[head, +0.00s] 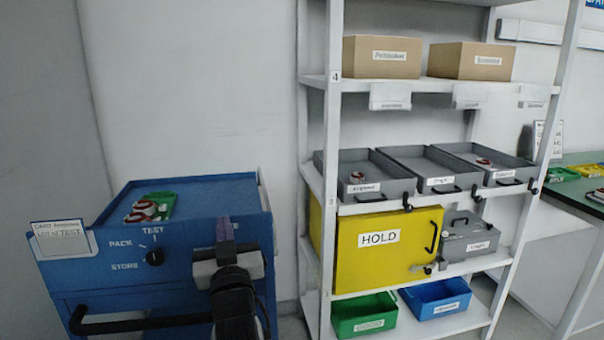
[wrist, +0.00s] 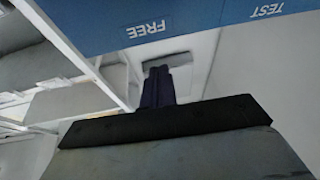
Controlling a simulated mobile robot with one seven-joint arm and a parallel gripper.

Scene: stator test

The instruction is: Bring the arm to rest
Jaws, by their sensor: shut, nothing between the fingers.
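My gripper (head: 224,225) is in front of the blue cart (head: 100,268) at its right side in the head view, fingers pointing up. Its dark fingers are together and empty, and they also show in the wrist view (wrist: 158,75). My arm covers part of the cart's front right. In the wrist view the blue panel with the labels FREE and TEST fills the top, apart from the fingers as far as I can see.
A green tray (head: 167,207) with red-and-white round parts sits on the cart top. A black knob (head: 155,257) and black handle (head: 140,325) are on the cart front. A white shelf unit (head: 331,180) with grey trays and a yellow HOLD door (head: 350,265) stands to the right.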

